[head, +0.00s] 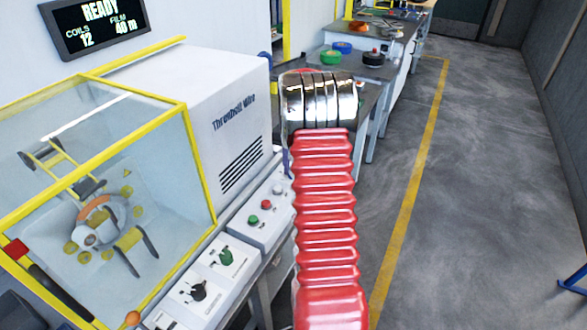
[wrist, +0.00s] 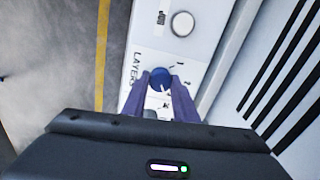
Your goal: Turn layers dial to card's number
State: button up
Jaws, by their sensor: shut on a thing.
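The blue layers dial (wrist: 160,77) sits on a white panel in the wrist view, beside the printed word LAYERS. My gripper (wrist: 160,84) has its two purple fingers on either side of the dial and is shut on it. The small marks around the dial are partly covered by the fingers and too small to read. In the head view my red arm hides the dial; only a sliver of a purple-blue finger shows at its left edge. I cannot make out the card in either view.
A white round button (wrist: 182,24) is near the dial. The head view shows control boxes with a green knob (head: 226,257), a black knob (head: 197,292) and a red button (head: 266,204), beside a yellow-framed clear guard (head: 185,150). A screen (head: 97,24) reads READY.

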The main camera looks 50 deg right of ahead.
jog(key=n, duration=0.6)
jog(key=shift+w, duration=0.15)
jog(key=n, duration=0.5)
dwell(0.3)
jog(key=o, duration=1.1)
jog(key=shift+c, duration=0.2)
jog(key=shift+r, duration=0.1)
notch_tip(320, 180, up, 14)
jog(key=shift+f, duration=0.25)
jog(key=shift+d, duration=0.15)
